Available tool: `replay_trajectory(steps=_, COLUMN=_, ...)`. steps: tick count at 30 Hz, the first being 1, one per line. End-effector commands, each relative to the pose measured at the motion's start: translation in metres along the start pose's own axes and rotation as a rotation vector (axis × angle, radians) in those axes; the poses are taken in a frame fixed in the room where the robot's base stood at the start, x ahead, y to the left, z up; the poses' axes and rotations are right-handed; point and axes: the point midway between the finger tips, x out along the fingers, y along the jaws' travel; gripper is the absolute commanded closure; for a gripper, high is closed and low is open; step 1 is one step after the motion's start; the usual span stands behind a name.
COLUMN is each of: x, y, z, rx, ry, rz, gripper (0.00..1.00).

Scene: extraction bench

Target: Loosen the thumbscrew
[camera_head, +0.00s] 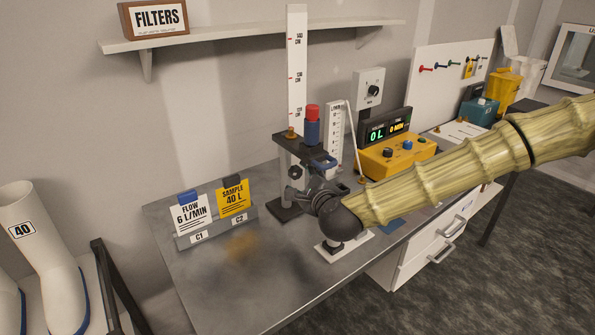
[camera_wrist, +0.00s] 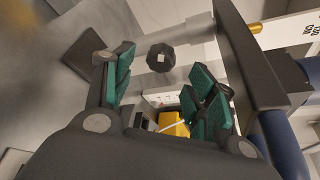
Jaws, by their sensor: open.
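A dark faceted knob with a pale square at its centre (camera_wrist: 160,57), which looks like the thumbscrew, shows in the wrist view. It lies beyond and between my fingertips. My gripper (camera_wrist: 164,82) is open, with green pads on either side, and nothing is held between them. The stand carries a blue cylinder with a red top (camera_head: 312,125). My gripper and arm hide part of the stand; contact with the knob cannot be told.
A tall white scale (camera_head: 297,60) rises behind the stand. A yellow box with a display (camera_head: 398,155) stands to the right. A holder with flow and sample cards (camera_head: 218,228) is at the left. The front left of the grey bench (camera_head: 262,295) is clear.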

Motion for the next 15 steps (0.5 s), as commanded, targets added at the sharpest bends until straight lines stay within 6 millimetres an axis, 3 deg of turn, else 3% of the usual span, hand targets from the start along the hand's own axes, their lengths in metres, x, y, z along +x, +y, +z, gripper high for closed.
replay_trajectory(steps=6, x=0.032, y=-0.003, z=0.000, rx=0.001, ry=0.003, rz=0.000, gripper=0.44)
replay_trajectory(steps=15, x=0.054, y=-0.002, z=-0.001, rx=0.001, ry=0.002, rz=-0.001, gripper=0.44)
